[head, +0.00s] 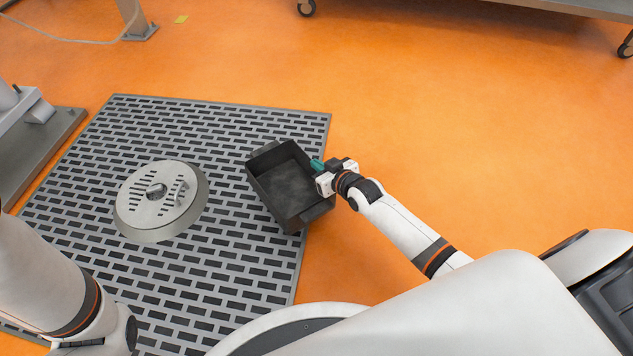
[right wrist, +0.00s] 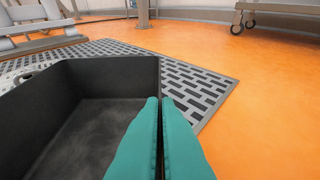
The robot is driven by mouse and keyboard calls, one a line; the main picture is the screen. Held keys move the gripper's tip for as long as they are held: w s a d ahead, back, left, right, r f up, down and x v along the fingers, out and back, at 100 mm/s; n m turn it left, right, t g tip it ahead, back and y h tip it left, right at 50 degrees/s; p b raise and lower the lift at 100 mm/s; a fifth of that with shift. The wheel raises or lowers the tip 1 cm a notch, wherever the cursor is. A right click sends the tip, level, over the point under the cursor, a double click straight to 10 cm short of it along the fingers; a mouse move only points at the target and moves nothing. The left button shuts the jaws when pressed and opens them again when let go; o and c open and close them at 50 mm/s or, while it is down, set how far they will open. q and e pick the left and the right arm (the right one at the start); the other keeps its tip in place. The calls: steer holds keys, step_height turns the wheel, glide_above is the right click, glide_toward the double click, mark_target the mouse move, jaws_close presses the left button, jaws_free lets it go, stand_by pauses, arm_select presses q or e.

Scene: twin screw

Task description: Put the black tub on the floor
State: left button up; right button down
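The black tub (head: 287,187) is an open, empty, dark rectangular box at the right edge of the grey slotted mat in the head view. Its inside fills the left of the right wrist view (right wrist: 85,130). My right gripper (head: 319,167) is at the tub's right wall. Its teal fingers (right wrist: 160,135) are close together, with the wall's dark rim between them, so it is shut on the tub. I cannot tell whether the tub's underside touches the mat. My left arm comes in at the lower left; its gripper is out of view.
The slotted mat (head: 110,130) lies on the orange floor, with a round metal drain cover (head: 160,200) left of the tub. A grey metal stand (head: 40,140) is at the far left. A wheeled cart (head: 560,6) stands at the back right. Open floor (head: 460,130) lies to the right.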

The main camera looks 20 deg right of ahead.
step_height(320, 180, down, 4)
steer(key=b, duration=0.2)
steer(key=shift+r+b, duration=0.25)
steer(key=shift+b, duration=0.1)
steer(key=shift+w+f, duration=0.1)
steer(key=shift+f, duration=0.2)
steer(key=c, duration=1.7)
jaws_free()
